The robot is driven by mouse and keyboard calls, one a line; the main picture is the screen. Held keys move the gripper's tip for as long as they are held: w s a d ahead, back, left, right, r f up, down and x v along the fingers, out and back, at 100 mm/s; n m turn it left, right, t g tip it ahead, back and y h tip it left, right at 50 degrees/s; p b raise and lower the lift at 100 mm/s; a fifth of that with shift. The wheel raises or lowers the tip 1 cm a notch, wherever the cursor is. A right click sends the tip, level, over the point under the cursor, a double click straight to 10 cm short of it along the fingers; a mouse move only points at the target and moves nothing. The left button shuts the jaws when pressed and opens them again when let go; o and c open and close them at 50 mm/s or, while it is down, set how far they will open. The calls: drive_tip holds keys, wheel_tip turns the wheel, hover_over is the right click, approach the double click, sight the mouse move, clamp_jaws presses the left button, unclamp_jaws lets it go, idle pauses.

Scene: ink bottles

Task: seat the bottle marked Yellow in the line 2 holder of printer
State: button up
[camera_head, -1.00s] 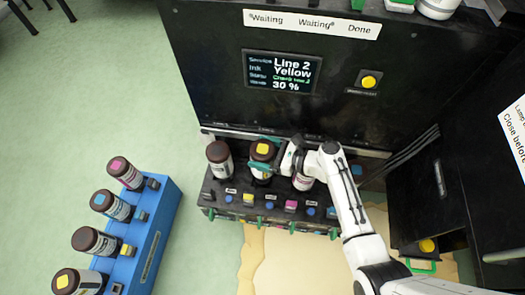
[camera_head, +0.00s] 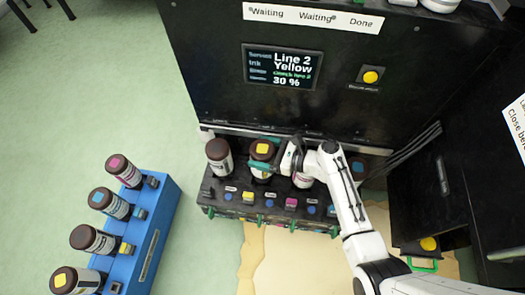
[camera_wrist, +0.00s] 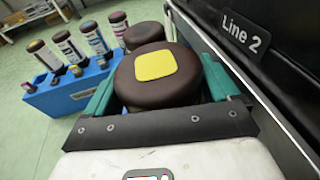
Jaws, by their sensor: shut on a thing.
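The bottle with a yellow square on its brown cap (camera_head: 262,151) stands in the black holder row of the printer, second from the left. My gripper (camera_head: 264,166) is shut on it from the right. In the wrist view the yellow-marked bottle (camera_wrist: 158,78) fills the space between the green fingers of my gripper (camera_wrist: 160,95). A "Line 2" label (camera_wrist: 245,30) is on the printer face beside it. The printer screen (camera_head: 282,70) reads Line 2, Yellow, 30 %. The bottle's base is hidden, so I cannot tell how deep it sits.
A blue rack (camera_head: 150,240) with several bottles is on the floor at left. A tan spill (camera_head: 290,262) lies before the holders. A yellow button (camera_head: 371,77) is on the printer.

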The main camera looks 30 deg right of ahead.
drive_tip(key=shift+s+f, duration=0.15)
drive_tip(key=shift+f, duration=0.2)
